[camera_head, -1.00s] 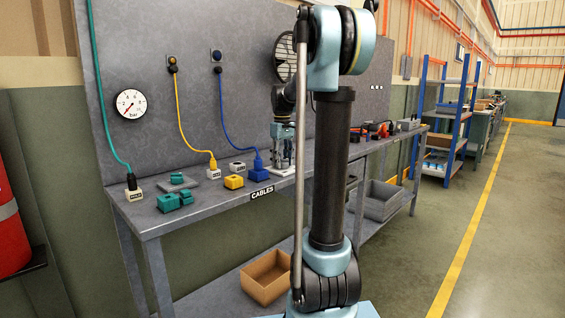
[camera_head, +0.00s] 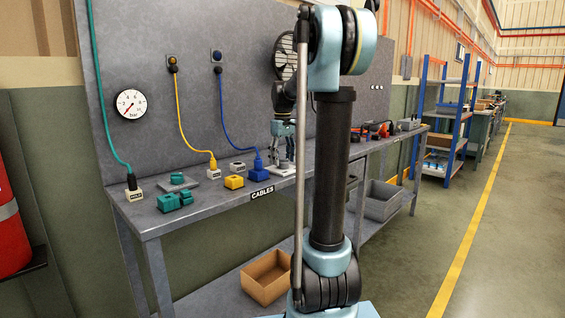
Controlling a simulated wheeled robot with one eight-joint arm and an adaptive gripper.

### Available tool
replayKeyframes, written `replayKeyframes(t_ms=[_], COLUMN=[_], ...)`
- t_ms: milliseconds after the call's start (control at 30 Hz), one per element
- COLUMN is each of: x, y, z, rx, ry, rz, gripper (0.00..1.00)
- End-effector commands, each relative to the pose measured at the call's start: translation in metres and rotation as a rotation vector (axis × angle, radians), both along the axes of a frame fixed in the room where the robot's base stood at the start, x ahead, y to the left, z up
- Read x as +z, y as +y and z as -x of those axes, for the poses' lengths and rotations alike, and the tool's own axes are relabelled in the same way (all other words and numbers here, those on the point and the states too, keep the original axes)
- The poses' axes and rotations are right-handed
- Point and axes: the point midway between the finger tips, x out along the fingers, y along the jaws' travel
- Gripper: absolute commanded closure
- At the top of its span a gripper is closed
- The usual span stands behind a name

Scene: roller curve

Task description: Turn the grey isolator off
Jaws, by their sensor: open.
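My gripper (camera_head: 283,152) points down over the bench, in front of the grey back panel and below the fan. Its jaws are open. Just under it stands a small pale grey fixture (camera_head: 280,169) on the bench top, partly hidden by the fingers and my arm. I cannot tell whether the fingers touch it. Which thing is the grey isolator is not clear at this size. A grey box (camera_head: 409,124) sits farther right on the bench, well apart from my gripper.
The bench (camera_head: 225,198) holds teal blocks (camera_head: 168,202), a yellow block (camera_head: 234,182) and plugs on teal, yellow and blue cables left of my gripper. Red tools (camera_head: 380,131) lie to the right. A cardboard box (camera_head: 267,277) is on the lower shelf. The right floor is clear.

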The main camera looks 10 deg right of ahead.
Motion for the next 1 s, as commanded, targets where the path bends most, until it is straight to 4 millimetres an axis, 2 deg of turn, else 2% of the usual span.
replayKeyframes(t_ms=[400,533,733,1000], x=[0.073,0.091,0.106,0.108], y=[0.000,0.000,0.000,0.000], z=[-0.002,-0.002,-0.002,-0.002], rx=[0.000,0.000,0.000,0.000], ry=[0.001,0.001,0.001,0.001], rz=[0.001,0.001,0.001,0.001], gripper=[0.40,0.40,0.40,0.40])
